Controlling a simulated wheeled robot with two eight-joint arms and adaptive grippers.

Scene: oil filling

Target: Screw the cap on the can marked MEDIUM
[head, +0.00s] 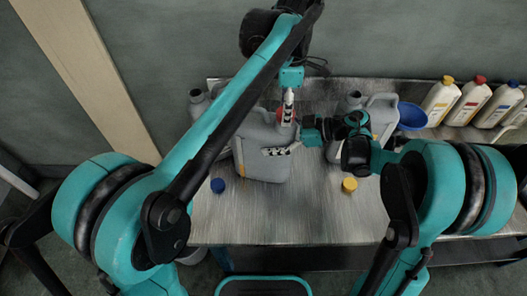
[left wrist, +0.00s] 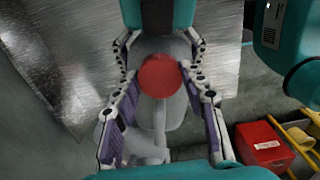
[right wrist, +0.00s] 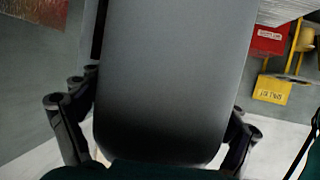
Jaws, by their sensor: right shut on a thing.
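A grey can (head: 262,160) stands in the middle of the table, its marking not readable. A red cap (left wrist: 159,77) is between the fingers of my left gripper (left wrist: 160,95) at the can's top; the fingers are apart, with gaps beside the cap. In the head view my left gripper (head: 288,107) comes down from above, and the red cap (head: 287,116) shows partly. I cannot tell whether the cap is seated on the neck. My right gripper (head: 290,145) is shut on this can from the right. The can's grey body (right wrist: 172,75) fills the right wrist view between the fingers.
A blue cap (head: 218,185) and a yellow cap (head: 349,184) lie near the front. Another grey can (head: 381,108) stands behind my right arm, and one (head: 198,103) at back left. A blue bowl-like thing (head: 411,117) and several white bottles (head: 440,100) stand right.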

